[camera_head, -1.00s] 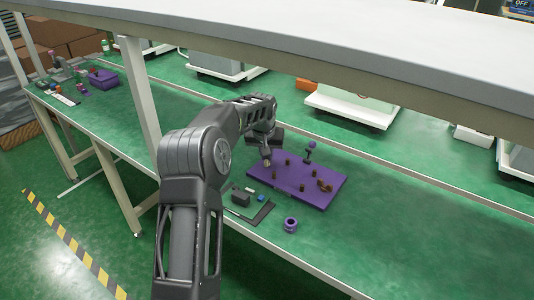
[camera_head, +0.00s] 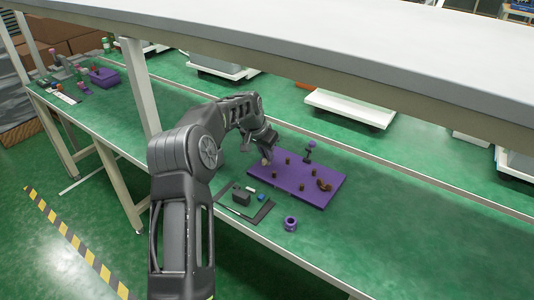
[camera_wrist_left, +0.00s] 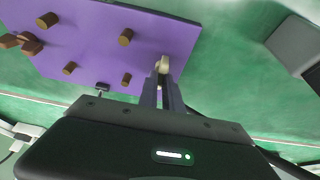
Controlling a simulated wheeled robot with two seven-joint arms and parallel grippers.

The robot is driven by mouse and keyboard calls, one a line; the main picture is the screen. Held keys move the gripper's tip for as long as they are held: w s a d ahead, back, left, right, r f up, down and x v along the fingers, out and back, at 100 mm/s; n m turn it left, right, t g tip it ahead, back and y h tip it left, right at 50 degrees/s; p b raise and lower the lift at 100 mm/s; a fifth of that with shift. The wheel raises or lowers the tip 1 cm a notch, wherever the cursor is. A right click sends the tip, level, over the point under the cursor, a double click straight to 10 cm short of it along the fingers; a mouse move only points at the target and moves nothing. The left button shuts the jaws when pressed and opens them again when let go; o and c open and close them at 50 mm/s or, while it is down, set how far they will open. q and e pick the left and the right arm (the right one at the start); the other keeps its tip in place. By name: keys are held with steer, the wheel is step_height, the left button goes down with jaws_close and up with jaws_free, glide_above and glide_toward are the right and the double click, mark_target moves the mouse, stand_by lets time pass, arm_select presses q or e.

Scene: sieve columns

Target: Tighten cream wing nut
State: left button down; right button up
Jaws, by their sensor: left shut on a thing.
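The cream wing nut (camera_wrist_left: 162,64) shows at the edge of the purple board (camera_wrist_left: 100,22) in the left wrist view. In the head view it is a small pale spot (camera_head: 265,162) at the board's left corner. My left gripper (camera_wrist_left: 163,76) is shut on it, its two narrow fingers close together at the nut. In the head view my left gripper (camera_head: 268,155) comes down over that corner. The threads under the nut are hidden. My right gripper is not in view.
Several short brown pegs (camera_head: 287,160) stand on the board, with a brown winged piece (camera_head: 324,185) at its right. A dark post with a purple top (camera_head: 310,145) stands at the back. The right bench is clear.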

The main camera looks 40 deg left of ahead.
mark_target(262, 169)
arm_select(q)
steer(key=c, duration=1.5)
jaws_free()
steer(key=shift+v, duration=3.85)
